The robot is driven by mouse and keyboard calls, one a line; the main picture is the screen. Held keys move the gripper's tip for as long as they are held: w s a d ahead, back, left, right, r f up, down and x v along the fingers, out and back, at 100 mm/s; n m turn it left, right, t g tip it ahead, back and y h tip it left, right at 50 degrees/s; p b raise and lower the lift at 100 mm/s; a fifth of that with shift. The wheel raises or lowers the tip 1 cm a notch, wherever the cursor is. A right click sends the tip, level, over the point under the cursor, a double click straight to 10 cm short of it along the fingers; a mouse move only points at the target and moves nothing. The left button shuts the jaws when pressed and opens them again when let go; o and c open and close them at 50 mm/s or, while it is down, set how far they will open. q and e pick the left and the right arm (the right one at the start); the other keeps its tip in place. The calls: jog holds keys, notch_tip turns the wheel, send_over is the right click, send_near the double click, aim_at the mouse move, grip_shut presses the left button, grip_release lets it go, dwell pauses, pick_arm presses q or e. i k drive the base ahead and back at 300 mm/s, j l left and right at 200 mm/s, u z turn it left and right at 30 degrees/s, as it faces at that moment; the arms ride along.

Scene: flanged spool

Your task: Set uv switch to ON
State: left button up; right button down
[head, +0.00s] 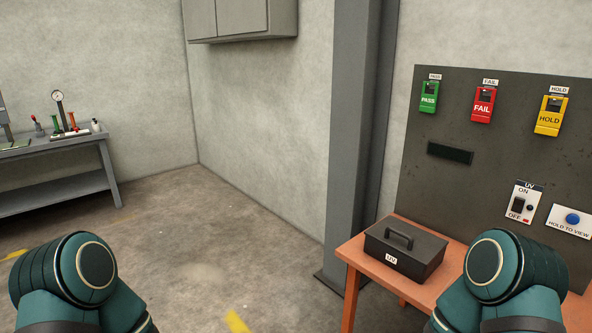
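The UV switch (518,205) is a black rocker on a white plate, labelled UV and ON at the top and OFF at the bottom. It is mounted low on the dark panel at the right. A small red mark shows beside the OFF label; I cannot tell the rocker's position. My two arms show at the bottom left and bottom right of the head view, and the right one is below and in front of the switch panel. Neither gripper is in view.
A black case (405,262) labelled UV sits on the orange table (350,251) below the panel. A blue HOLD TO VIEW button (572,218) is right of the switch. PASS (429,98), FAIL (483,106) and HOLD (550,117) tags hang above. A grey column (352,130) stands left.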

aim_at(518, 205)
jog(key=z, duration=1.4)
